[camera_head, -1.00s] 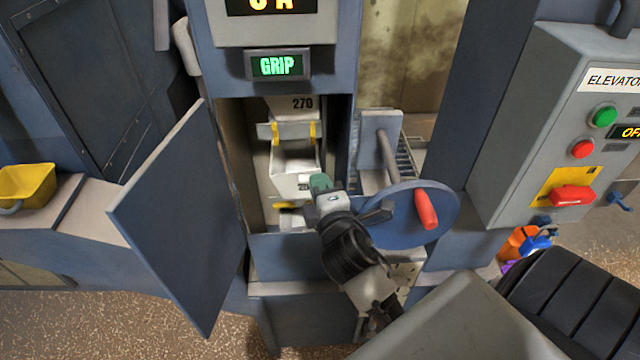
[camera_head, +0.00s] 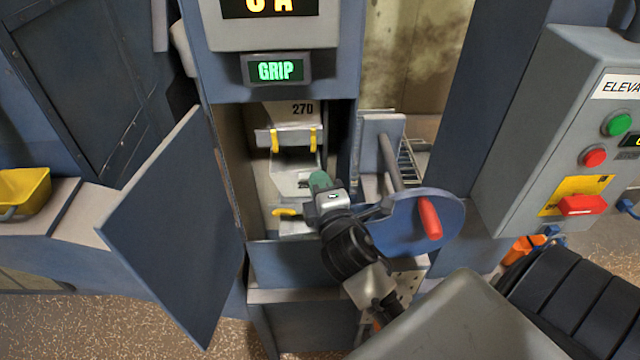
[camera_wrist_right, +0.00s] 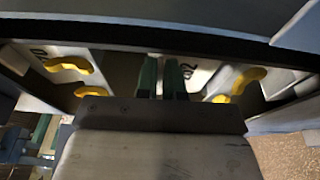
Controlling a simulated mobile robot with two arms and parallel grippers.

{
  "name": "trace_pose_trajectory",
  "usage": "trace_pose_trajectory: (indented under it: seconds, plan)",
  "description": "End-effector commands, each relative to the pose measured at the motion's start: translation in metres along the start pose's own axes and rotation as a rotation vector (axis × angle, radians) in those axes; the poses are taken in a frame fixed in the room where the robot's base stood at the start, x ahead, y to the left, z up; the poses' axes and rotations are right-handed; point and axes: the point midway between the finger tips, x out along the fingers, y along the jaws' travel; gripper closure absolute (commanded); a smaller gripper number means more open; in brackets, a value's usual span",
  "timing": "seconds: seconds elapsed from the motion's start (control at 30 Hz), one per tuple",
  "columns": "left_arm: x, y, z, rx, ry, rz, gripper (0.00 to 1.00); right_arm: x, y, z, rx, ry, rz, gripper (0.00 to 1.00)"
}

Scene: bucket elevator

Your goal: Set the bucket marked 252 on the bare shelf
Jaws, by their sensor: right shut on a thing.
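In the head view, a grey bucket marked 270 (camera_head: 290,118) hangs in the open elevator shaft with two yellow clips below it. A lower grey bucket (camera_head: 290,182) sits under it; its number is hidden behind my gripper. A yellow clip (camera_head: 287,212) shows at its lower left. My right gripper (camera_head: 320,182) reaches into the opening and is shut on the lower bucket. My left gripper is out of view.
The blue cabinet door (camera_head: 175,235) stands open on the left. A handwheel (camera_head: 415,215) with a red handle is close right of my wrist. A yellow bucket (camera_head: 25,188) stands on a ledge (camera_head: 88,212) whose right part is bare. A control box (camera_head: 560,130) is at right.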

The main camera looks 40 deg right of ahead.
Motion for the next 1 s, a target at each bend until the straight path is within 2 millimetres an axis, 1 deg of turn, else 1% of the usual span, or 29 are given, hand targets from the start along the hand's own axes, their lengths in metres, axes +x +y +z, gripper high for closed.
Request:
trace_pose_trajectory:
  seconds: [0.33,0.6,1.0]
  plan:
    - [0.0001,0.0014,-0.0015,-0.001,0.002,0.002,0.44,0.0006,-0.0007,0.0013,-0.001,-0.003,-0.002,1.00]
    - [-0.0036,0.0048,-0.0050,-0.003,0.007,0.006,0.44,0.0027,-0.0002,0.0031,-0.002,-0.005,-0.003,1.00]
    - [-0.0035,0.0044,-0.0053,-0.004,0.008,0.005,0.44,0.0036,-0.0001,0.0043,-0.005,-0.007,0.000,1.00]
